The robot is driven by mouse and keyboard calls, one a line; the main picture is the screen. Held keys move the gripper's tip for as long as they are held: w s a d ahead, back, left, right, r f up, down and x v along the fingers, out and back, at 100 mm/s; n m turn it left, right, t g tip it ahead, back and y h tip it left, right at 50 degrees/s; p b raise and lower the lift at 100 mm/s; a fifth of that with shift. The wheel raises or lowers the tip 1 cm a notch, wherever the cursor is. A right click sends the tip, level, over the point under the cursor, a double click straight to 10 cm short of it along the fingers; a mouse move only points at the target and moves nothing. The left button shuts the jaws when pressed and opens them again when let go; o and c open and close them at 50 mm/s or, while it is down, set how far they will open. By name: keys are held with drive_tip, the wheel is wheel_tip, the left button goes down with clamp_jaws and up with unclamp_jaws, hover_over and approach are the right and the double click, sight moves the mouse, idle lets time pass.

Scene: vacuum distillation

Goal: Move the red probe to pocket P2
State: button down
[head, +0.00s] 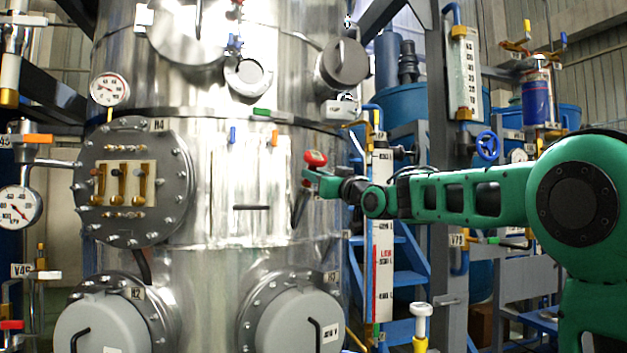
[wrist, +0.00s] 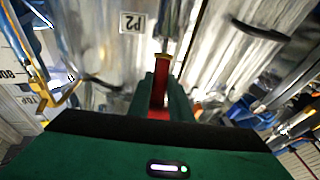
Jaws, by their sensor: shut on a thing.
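The red probe (head: 316,157) is held at the tip of my gripper (head: 307,174), in front of the right side of the steel column. In the wrist view the red probe (wrist: 159,88) lies between the two green fingers of my gripper (wrist: 163,80), its brass-coloured end pointing at the column wall. My gripper is shut on it. A white P2 label (wrist: 132,22) shows upside down on the column, up and left of the probe. The opening of pocket P2 itself cannot be made out. In the head view my gripper covers part of that area.
A blue probe (head: 232,135) and an orange probe (head: 274,138) stick out of the column (head: 235,225). A dark bar handle (head: 251,208) is below them. A level gauge (head: 382,270) and piping stand close right of the column, beside my arm.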

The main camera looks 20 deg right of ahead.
drive_tip(key=shift+w+a+f, duration=0.15)
drive_tip(key=shift+w+f, duration=0.4)
drive_tip(key=shift+f, duration=0.25)
drive_tip(key=c, duration=1.5)
unclamp_jaws()
drive_tip(key=shift+c, duration=0.2)
drive_tip(key=v, duration=1)
drive_tip(key=shift+s+f, duration=0.25)
drive_tip(key=shift+s, duration=0.05)
